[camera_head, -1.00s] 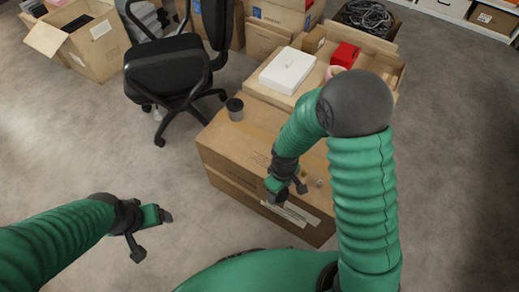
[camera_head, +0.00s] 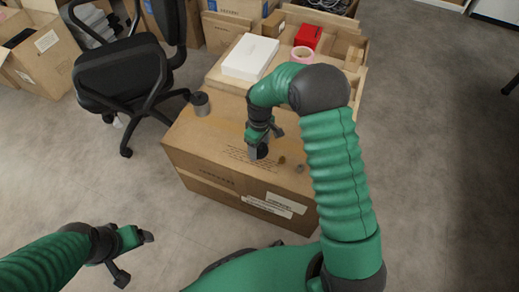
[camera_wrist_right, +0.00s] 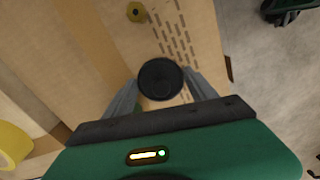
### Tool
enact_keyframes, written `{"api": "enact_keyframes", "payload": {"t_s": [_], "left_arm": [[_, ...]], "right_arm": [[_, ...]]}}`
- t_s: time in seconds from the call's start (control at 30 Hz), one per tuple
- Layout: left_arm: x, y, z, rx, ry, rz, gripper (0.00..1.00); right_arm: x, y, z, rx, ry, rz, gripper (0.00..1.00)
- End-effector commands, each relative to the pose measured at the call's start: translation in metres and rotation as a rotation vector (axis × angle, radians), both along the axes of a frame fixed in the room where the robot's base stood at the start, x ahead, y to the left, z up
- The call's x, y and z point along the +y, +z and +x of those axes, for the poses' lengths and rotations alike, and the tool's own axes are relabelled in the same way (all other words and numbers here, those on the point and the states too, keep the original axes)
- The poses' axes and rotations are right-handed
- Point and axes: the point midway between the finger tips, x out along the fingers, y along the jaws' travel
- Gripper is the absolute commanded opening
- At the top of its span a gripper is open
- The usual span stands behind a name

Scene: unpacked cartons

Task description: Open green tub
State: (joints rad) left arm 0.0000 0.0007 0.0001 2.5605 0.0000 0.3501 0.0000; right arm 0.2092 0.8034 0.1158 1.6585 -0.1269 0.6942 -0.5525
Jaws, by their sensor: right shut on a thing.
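A small round container with a black lid (camera_wrist_right: 160,79) stands on the big cardboard carton (camera_head: 215,145). It sits between the two fingers of my right gripper (camera_wrist_right: 160,92), which is shut on it. A sliver of olive green shows beside the lid in the right wrist view; most of the side is hidden. In the head view the black container (camera_head: 262,151) is partly covered by the right gripper. My left gripper (camera_head: 134,257) hangs empty over the floor at lower left, its fingers apart.
A dark grey cylinder (camera_head: 200,103) stands on the carton's left side. A small yellowish thing (camera_head: 282,160) and a small grey thing (camera_head: 299,168) lie right of my right gripper. Behind are a white box (camera_head: 250,57), a pink roll (camera_head: 302,55) and a red box (camera_head: 308,37). An office chair (camera_head: 120,75) stands left.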

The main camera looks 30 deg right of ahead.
Motion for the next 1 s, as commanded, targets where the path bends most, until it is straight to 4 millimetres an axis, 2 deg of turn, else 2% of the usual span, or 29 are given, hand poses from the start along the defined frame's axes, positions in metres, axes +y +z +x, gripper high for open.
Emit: {"api": "enact_keyframes", "payload": {"t_s": [0.2,0.23,0.37,0.67,0.73,0.87,1.0], "left_arm": [[0.000,0.002,0.000,-0.001,0.000,0.000,0.78],[0.000,0.002,0.000,-0.001,0.000,0.000,0.78],[0.000,0.002,0.000,-0.001,0.000,0.000,0.78],[0.000,0.002,0.000,-0.001,0.000,0.000,0.78],[0.000,0.006,0.000,-0.001,0.000,0.000,0.78],[0.000,0.022,0.000,-0.001,0.000,0.000,0.78],[0.000,0.043,0.001,-0.001,0.000,0.000,0.78]], "right_arm": [[0.000,-0.001,0.000,-0.003,0.001,-0.001,0.17],[0.000,-0.001,0.000,-0.003,0.001,-0.001,0.68],[0.000,0.000,0.000,-0.003,0.001,-0.001,0.85],[0.000,0.000,0.000,-0.003,0.001,-0.001,0.87],[0.000,0.007,0.001,-0.004,0.001,0.000,0.87],[0.000,0.033,0.001,-0.005,0.001,-0.001,0.87],[0.000,0.072,0.001,-0.006,0.000,-0.001,0.87]]}}
